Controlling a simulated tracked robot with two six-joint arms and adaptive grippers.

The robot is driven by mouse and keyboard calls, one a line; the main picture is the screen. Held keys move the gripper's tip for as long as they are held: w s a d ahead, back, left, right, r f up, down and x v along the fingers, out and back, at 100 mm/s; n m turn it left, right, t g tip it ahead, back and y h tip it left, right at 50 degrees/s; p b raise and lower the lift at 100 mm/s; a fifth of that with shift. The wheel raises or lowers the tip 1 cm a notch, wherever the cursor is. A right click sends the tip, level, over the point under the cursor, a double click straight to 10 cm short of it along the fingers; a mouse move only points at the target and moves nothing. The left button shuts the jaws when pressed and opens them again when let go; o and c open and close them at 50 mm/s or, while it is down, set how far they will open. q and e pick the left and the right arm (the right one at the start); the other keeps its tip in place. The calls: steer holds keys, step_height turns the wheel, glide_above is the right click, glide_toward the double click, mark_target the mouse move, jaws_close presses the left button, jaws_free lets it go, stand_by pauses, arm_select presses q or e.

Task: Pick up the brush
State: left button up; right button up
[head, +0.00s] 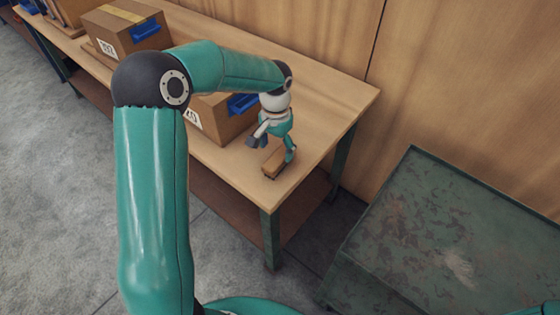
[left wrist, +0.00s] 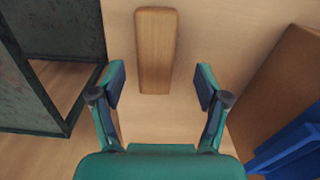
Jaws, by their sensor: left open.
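The brush (head: 275,163) lies on the wooden workbench near its right front corner. It shows a plain brown wooden back with a dark edge below. In the left wrist view the brush (left wrist: 155,48) is a long wooden bar standing upright in the picture, with its lower end between the fingers. My left gripper (head: 273,149) is over the brush, pointing down. In the left wrist view the left gripper (left wrist: 161,83) is open, with one finger on each side of the brush and a gap on both sides. My right gripper is not in view.
A cardboard box (head: 217,124) with a blue handle stands close to the left gripper; it also shows in the left wrist view (left wrist: 285,85). Another box (head: 125,30) stands farther left on the workbench (head: 335,103). A worn green metal cabinet (head: 440,240) is at right.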

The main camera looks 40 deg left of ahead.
mark_target(278, 156)
arm_select(q)
steer(key=shift+w+d+f+p, duration=0.1)
steer(key=shift+f+p, duration=0.1)
steer(key=shift+f, duration=0.65)
steer(key=shift+d+f+p, duration=0.1)
steer(key=shift+f+p, duration=0.05)
steer(key=shift+f, duration=0.75)
steer(key=shift+w+d+f+p, duration=0.1)
steer(key=shift+f+p, duration=0.1)
steer(key=shift+f, duration=0.65)
steer(key=c, duration=1.3)
steer(key=shift+r, duration=0.15)
step_height(278, 156, up, 20)
steer(key=shift+f+b, duration=0.1)
steer(key=shift+b, duration=0.2)
